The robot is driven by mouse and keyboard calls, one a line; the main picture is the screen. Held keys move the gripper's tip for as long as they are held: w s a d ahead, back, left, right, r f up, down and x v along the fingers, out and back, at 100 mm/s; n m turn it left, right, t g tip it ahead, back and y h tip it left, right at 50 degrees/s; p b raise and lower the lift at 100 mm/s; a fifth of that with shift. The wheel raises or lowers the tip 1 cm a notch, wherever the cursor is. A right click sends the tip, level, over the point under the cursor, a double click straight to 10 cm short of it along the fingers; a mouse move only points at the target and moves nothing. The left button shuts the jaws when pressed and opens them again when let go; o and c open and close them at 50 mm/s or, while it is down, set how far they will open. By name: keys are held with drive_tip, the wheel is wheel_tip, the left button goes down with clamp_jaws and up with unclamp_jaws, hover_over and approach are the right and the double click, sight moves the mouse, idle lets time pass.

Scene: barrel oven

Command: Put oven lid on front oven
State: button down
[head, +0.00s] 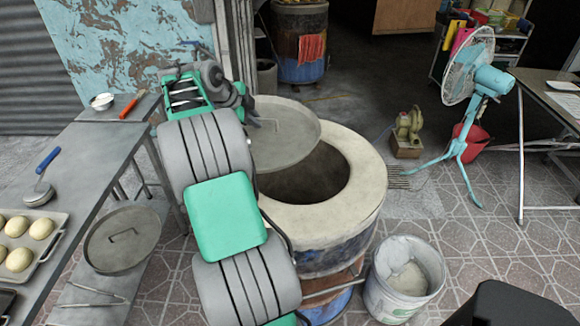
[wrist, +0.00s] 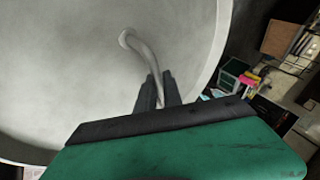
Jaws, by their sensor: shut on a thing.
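The front oven (head: 362,190) is a barrel with a pale, thick rim and a dark round opening. A round grey oven lid (head: 290,125) is over the back left part of the oven, overlapping the opening in the head view. Much of the opening still shows. I cannot tell the gap between lid and rim. My gripper (head: 253,122) is at the lid's left side, partly hidden by my arm. In the wrist view, my gripper (wrist: 156,90) is shut on the curved handle (wrist: 145,55) of the lid (wrist: 60,70).
A second round lid (head: 122,240) is low beside the table (head: 95,150) on the left. A white bucket (head: 403,278) stands at the oven's front right. A teal fan (head: 475,85) and a small blower (head: 408,130) are to the right. Another barrel (head: 300,40) stands behind.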

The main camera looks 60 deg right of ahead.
sight(288, 131)
drive_tip(key=shift+w+a+r+m+g, duration=0.1)
drive_tip(key=shift+r+m+g, duration=0.15)
drive_tip(key=shift+m+g, duration=0.25)
drive_tip(key=s+d+f, duration=0.1)
drive_tip(key=s, duration=0.2)
drive_tip(key=s+d+f, duration=0.1)
drive_tip(key=s+d, duration=0.1)
drive_tip(key=s+d+f, duration=0.1)
drive_tip(key=s+f, duration=0.1)
drive_tip(key=s, duration=0.1)
drive_tip(key=shift+s+d, duration=0.25)
drive_tip(key=shift+s, duration=0.05)
drive_tip(key=s+f, duration=0.1)
drive_tip(key=s+d+f, duration=0.1)
drive_tip(key=f, duration=0.2)
drive_tip(key=shift+s+d+f, duration=0.2)
drive_tip(key=shift+s+d, duration=0.2)
drive_tip(key=f, duration=0.1)
drive_tip(key=f+p, duration=0.1)
drive_tip(key=f, duration=0.2)
drive_tip(key=shift+s+d+f, duration=0.2)
drive_tip(key=shift+s+d, duration=0.05)
drive_tip(key=shift+s, duration=0.15)
drive_tip(key=c, duration=1.9)
unclamp_jaws()
drive_tip(key=shift+f, duration=0.2)
drive_tip(key=shift+c, duration=0.2)
drive_tip(key=o, duration=0.5)
drive_tip(key=shift+a+r, duration=0.1)
drive_tip(key=shift+c, duration=0.2)
